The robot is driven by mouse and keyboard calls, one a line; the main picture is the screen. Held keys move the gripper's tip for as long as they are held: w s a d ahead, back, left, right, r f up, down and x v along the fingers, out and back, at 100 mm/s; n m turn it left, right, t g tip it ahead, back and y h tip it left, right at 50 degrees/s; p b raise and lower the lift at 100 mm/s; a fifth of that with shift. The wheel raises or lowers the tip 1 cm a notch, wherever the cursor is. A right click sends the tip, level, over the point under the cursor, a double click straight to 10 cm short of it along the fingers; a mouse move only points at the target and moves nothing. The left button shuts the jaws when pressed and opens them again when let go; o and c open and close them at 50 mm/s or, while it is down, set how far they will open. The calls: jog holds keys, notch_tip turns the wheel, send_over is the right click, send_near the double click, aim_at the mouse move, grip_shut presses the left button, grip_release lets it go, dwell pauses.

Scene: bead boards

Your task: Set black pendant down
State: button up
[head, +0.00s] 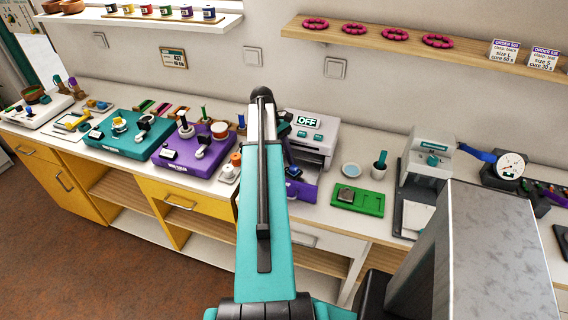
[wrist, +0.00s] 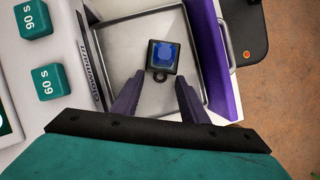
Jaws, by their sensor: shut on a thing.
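The black pendant (wrist: 162,70), a small dark square frame with a blue faceted stone and a ring at one end, shows in the wrist view. My gripper (wrist: 160,80) is shut on it, with one dark purple finger on each side. The pendant is over the grey metal floor of an open drawer (wrist: 130,40) with a purple front. I cannot tell whether it touches the floor. In the head view the drawer (head: 301,190) sticks out below the white machine (head: 322,133) with an "OFF" display.
Right of the drawer, a green tray (head: 371,203) holds a dark square piece. Purple (head: 185,160) and teal (head: 105,140) boards lie left. A grey press (head: 428,155) stands further right.

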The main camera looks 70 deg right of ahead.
jog(key=shift+f, duration=0.65)
jog(key=shift+f, duration=0.1)
jog(key=o, duration=1.1)
jog(key=shift+c, duration=0.2)
jog(key=b+v, duration=0.2)
jog(key=v, duration=1)
jog(key=shift+b, duration=0.4)
jog(key=shift+s, duration=0.1)
